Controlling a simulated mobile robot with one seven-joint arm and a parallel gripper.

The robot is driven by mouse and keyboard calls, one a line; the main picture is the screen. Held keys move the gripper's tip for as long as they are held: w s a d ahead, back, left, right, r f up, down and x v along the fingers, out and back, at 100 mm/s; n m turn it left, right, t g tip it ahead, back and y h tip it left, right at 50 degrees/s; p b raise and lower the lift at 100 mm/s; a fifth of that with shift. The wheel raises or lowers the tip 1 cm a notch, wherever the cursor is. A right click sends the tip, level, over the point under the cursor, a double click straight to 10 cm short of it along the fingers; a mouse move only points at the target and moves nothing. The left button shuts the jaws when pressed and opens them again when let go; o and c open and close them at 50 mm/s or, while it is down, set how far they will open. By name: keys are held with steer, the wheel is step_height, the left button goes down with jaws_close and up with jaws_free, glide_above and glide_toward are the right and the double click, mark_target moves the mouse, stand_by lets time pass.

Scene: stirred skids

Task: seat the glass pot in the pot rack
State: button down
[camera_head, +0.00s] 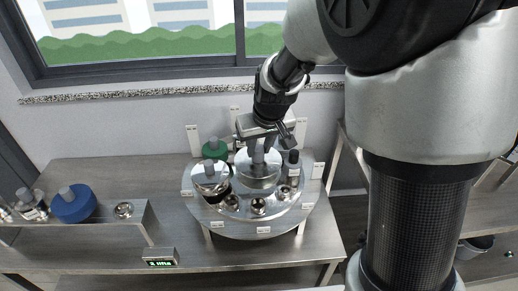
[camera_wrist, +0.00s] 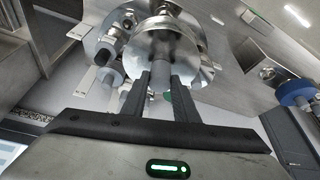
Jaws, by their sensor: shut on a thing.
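My gripper (camera_head: 268,146) is shut on the grey knob of a pot with a shiny round metal lid (camera_head: 257,172); I take it to be the glass pot. In the wrist view, my fingers (camera_wrist: 160,88) close on either side of the knob, and the lid (camera_wrist: 165,42) is beyond them. The pot is upright over the back middle of the round metal pot rack (camera_head: 242,229). Its lower part is largely hidden, so I cannot tell whether it touches the rack.
On the rack are a metal-lidded pot (camera_head: 210,178), a green pot (camera_head: 215,149), a dark-topped cylinder (camera_head: 292,168) and small metal cups (camera_head: 258,206). A blue pot (camera_head: 73,204) stands on the left shelf. A small display (camera_head: 160,258) stands in front. The wall is close behind the rack.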

steer(key=shift+r+p, duration=0.5)
steer(key=shift+r, duration=0.6)
